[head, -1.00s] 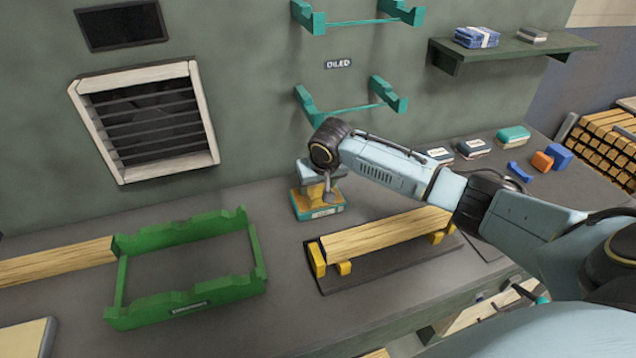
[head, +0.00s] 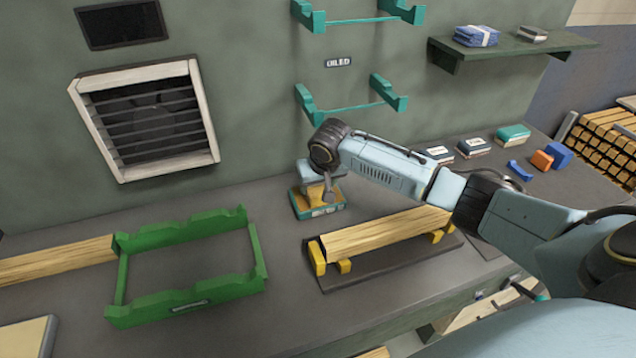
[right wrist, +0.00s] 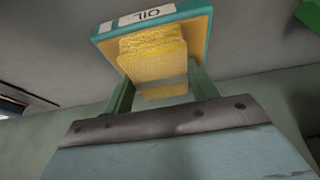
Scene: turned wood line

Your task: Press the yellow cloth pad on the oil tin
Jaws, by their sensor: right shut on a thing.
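The oil tin (head: 329,210) is a low teal box with a yellow-orange top. It stands on the bench against the wall side, and in the right wrist view the tin (right wrist: 187,20) shows its "OIL" label. My right gripper (head: 322,190) is over the tin, and its green fingers show in the right wrist view. It is shut on the yellow cloth pad (right wrist: 152,50), which is at the tin's yellow top; the pad seems to touch it. My left gripper is not in view.
A green cradle frame (head: 257,262) stands to the left on the bench. A wooden bar (head: 385,233) rests on yellow supports on a dark base (head: 333,283) in front of the tin. Small boxes (head: 473,148) stand at the back right. Teal wall brackets (head: 305,105) hang above.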

